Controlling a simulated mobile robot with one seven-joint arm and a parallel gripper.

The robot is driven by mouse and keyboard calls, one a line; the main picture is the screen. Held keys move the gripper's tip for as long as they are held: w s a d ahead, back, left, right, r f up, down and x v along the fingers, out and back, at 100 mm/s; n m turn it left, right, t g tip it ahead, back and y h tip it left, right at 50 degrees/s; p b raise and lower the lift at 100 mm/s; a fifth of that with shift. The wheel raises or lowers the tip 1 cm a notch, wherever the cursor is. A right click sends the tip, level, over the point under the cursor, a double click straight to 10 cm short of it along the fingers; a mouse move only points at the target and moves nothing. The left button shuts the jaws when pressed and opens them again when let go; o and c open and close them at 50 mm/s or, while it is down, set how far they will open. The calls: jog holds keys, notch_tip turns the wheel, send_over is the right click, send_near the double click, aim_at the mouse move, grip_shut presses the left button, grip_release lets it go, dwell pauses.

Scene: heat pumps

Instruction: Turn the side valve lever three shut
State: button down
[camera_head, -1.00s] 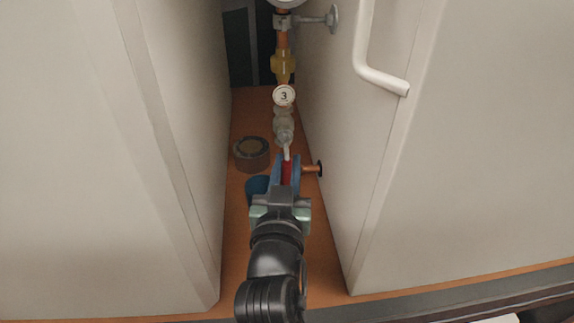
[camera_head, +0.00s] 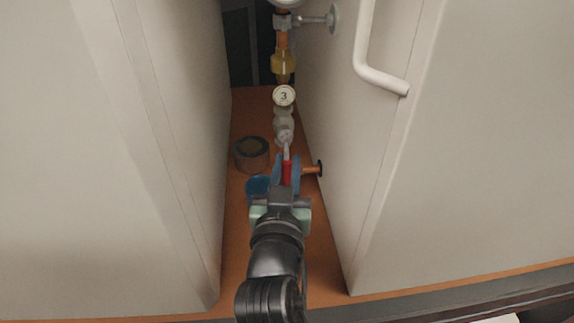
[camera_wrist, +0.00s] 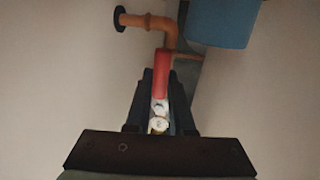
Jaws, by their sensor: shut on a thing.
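The side valve (camera_head: 284,128) marked by a round tag with a 3 (camera_head: 284,96) sits on a vertical pipe in the narrow gap between two white cabinets. Its lever has a red grip (camera_head: 287,172) on a pale metal stem and points toward me. My gripper (camera_head: 286,174) has its blue fingers on both sides of the red grip and is shut on it. In the wrist view the red lever (camera_wrist: 161,75) lies between the dark fingers, with the metal valve parts below it. The fingers hide part of the grip.
White cabinet walls stand close at left (camera_head: 185,150) and right (camera_head: 335,180). A white handle (camera_head: 378,78) is on the right cabinet. A tape roll (camera_head: 252,153) and a blue round object (camera_head: 258,188) lie left of the lever. A copper pipe stub (camera_head: 311,169) is close at right.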

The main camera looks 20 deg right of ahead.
jog(key=shift+a, duration=0.1)
jog(key=shift+a+f+m+b, duration=0.1)
jog(key=shift+a+m+b, duration=0.05)
jog(key=shift+m+b, duration=0.6)
jog(key=shift+w+a+m+b, duration=0.2)
jog(key=shift+a+m+b, duration=0.25)
jog(key=shift+m+b, duration=0.45)
jog(key=shift+w+a+r+m+g+y+b, duration=0.1)
jog(key=shift+a+r+m+g+y+b, duration=0.25)
jog(key=shift+m, duration=0.6)
jog(key=shift+w+a+r+m+g+y+b, duration=0.15)
jog(key=shift+a+r+m+y+b, duration=0.2)
jog(key=shift+m, duration=0.55)
jog(key=shift+f, duration=0.1)
jog(key=c, duration=0.8)
grip_release()
jog(key=shift+s, duration=0.1)
jog(key=shift+s, duration=0.1)
